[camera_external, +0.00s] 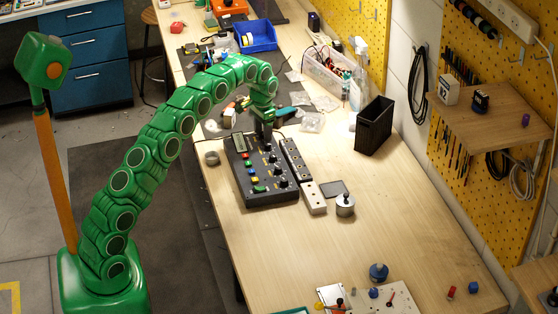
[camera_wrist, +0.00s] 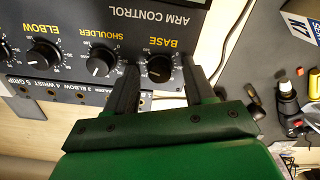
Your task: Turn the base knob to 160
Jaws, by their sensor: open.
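The black control box (camera_external: 282,193) lies on the bench in the external view, with a row of coloured buttons and several dark knobs. In the wrist view its panel (camera_wrist: 128,30) reads ARM CONTROL upside down. The base knob (camera_wrist: 159,68) is black and round, under the yellow word BASE. My gripper (camera_wrist: 159,65) is open, with one dark finger on each side of the base knob. I cannot tell whether the fingers touch it, nor read its setting. In the external view my gripper (camera_external: 264,138) points down over the box's far end and hides the base knob.
The shoulder knob (camera_wrist: 101,63) sits close beside my left finger in the wrist view, with the elbow knob (camera_wrist: 23,56) beyond. A black bin (camera_external: 374,127) stands farther right. The front bench is mostly clear.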

